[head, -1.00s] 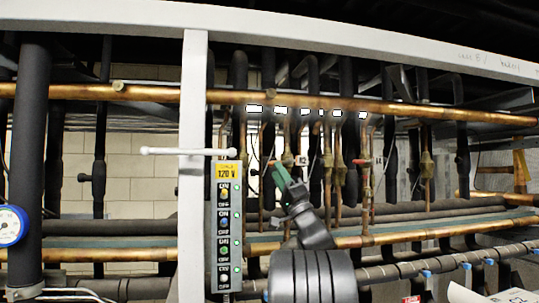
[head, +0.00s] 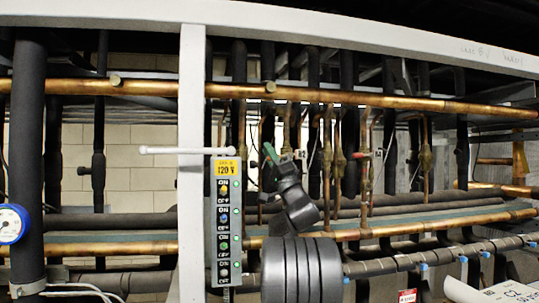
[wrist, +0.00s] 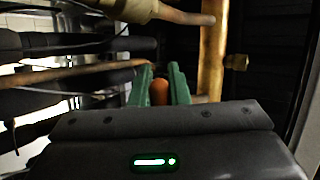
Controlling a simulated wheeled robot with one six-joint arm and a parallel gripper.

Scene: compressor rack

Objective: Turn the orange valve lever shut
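In the wrist view an orange piece (wrist: 160,93), apparently the end of the valve lever, shows between the two green fingers of my gripper (wrist: 160,80). The fingers stand apart, one on each side of it. I cannot tell whether they touch it or whether it lies beyond their tips. The lever's base is hidden behind the gripper body. In the head view my gripper (head: 270,153) reaches up among the copper pipes, and I cannot make out the lever there.
A long horizontal copper pipe (head: 330,98) runs above my gripper. A white post (head: 191,120) and a 120 V switch box (head: 228,220) stand to its left. In the wrist view a vertical copper pipe (wrist: 212,55) stands close right of the fingers.

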